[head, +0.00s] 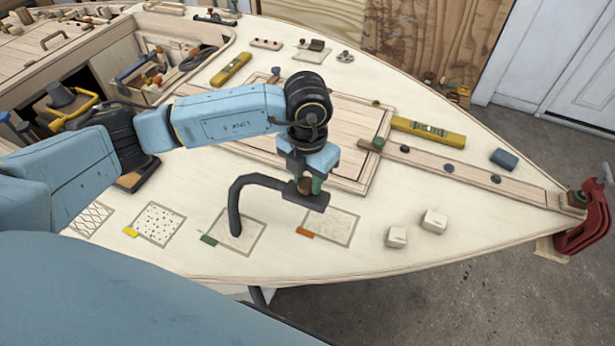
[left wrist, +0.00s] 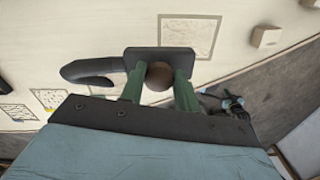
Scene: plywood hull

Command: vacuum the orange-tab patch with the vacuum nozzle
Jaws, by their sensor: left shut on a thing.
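The orange-tab patch (head: 334,226) is a pale outlined square on the deck, with its orange tab (head: 305,232) at the lower left corner. My left gripper (head: 306,184) is shut on the vacuum nozzle (head: 314,200), a dark flat head with a round brown knob between the green fingers. The nozzle (left wrist: 158,55) fills the middle of the left wrist view. Its dark curved hose (head: 237,200) bends left and down over the green-tab patch. The nozzle head overlaps the patch's upper left edge in the head view; whether it touches the deck is unclear. My right gripper is not in view.
The green-tab patch (head: 248,242) and dotted yellow-tab patch (head: 162,222) lie left. Two pale blocks (head: 434,221) stand right of the orange-tab patch. A yellow level (head: 429,132) and wooden strip (head: 450,167) lie farther back. The deck edge runs along the front.

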